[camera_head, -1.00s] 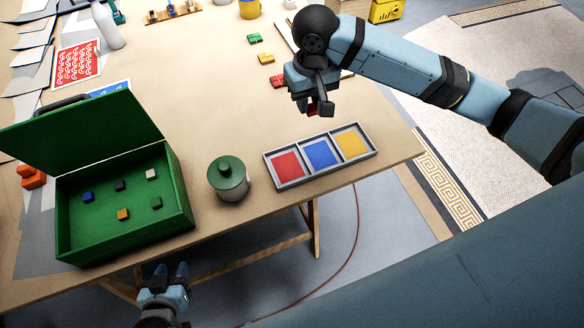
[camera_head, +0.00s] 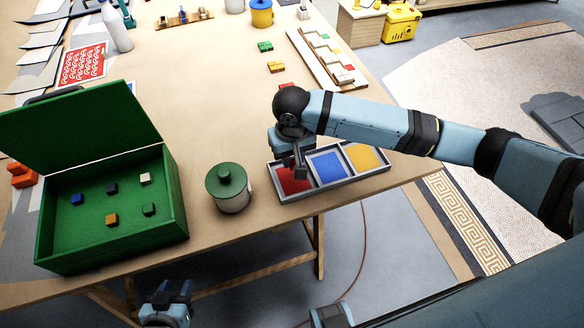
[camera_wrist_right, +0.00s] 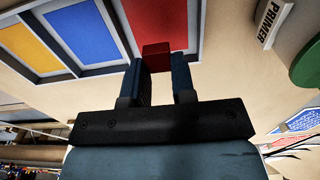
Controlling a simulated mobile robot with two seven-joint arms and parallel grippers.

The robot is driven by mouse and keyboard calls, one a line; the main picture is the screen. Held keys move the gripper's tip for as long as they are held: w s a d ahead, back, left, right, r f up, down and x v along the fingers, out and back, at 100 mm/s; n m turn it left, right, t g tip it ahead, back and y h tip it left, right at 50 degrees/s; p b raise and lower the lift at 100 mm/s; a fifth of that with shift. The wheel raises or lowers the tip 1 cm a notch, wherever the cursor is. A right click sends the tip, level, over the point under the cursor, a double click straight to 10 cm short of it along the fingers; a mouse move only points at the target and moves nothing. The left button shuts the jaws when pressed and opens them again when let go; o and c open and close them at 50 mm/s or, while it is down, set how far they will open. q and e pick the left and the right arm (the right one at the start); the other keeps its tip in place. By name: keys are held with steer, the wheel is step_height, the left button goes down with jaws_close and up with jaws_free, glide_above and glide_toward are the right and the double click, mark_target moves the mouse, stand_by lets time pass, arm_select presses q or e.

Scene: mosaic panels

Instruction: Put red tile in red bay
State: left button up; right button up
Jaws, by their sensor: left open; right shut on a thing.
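The tray (camera_head: 376,172) lies near the table's front edge with red, blue and yellow bays in a row. My right gripper (camera_head: 300,174) points down over the red bay (camera_head: 290,184), at the tray's left end. In the right wrist view the right gripper (camera_wrist_right: 157,75) is shut on the red tile (camera_wrist_right: 156,49), with the red bay (camera_wrist_right: 160,18) behind it. I cannot tell whether the tile touches the bay floor. In the head view the tile cannot be made out against the bay. My left gripper (camera_head: 168,292) is open and empty, below the table's front edge.
A grey canister with a green lid (camera_head: 228,186) stands just left of the tray. An open green box (camera_head: 172,200) holding small cubes is further left. Green (camera_head: 265,46) and yellow (camera_head: 276,66) tiles lie at the back.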

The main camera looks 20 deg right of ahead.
mark_target(292, 169)
steer(key=shift+f, duration=0.65)
step_height(292, 169, down, 4)
steer(key=shift+f, duration=0.1)
steer(key=o, duration=0.9)
steer(key=shift+f, duration=0.1)
steer(key=shift+r, duration=0.25)
step_height(292, 169, up, 12)
steer(key=shift+f, duration=0.1)
